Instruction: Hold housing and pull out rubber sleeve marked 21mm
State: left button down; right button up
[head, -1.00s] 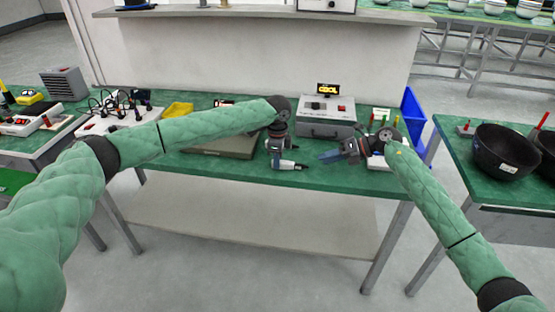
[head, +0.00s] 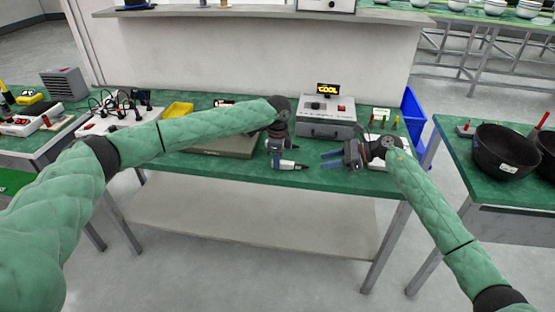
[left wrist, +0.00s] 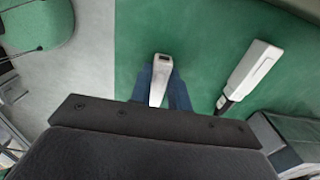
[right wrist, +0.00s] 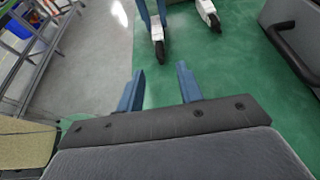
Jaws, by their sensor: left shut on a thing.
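My left gripper (head: 277,161) is shut on a white housing (head: 287,164), held over the front of the green bench. A black tip (right wrist: 160,50) sticks out of the housing toward my right gripper. The left wrist view shows the housing's other end between the blue fingers (left wrist: 160,82). My right gripper (head: 326,160) is open and empty, a short way right of the black tip, fingers pointing at it. It also shows open in the right wrist view (right wrist: 160,85). A second white piece with a black tip (left wrist: 252,72) lies on the bench behind. No 21mm marking is readable.
A grey box (head: 328,128) with a lit sign stands behind the grippers. A white rack (head: 385,124) with coloured pegs and a blue bin (head: 413,112) are at the right. A flat brown-grey case (head: 225,147) lies left. The bench's front edge is close.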

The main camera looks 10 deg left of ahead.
aim_at(300, 166)
jog(key=shift+a, duration=0.1)
jog(key=shift+x, duration=4.45)
grip_shut()
jog(key=shift+d, duration=3.05)
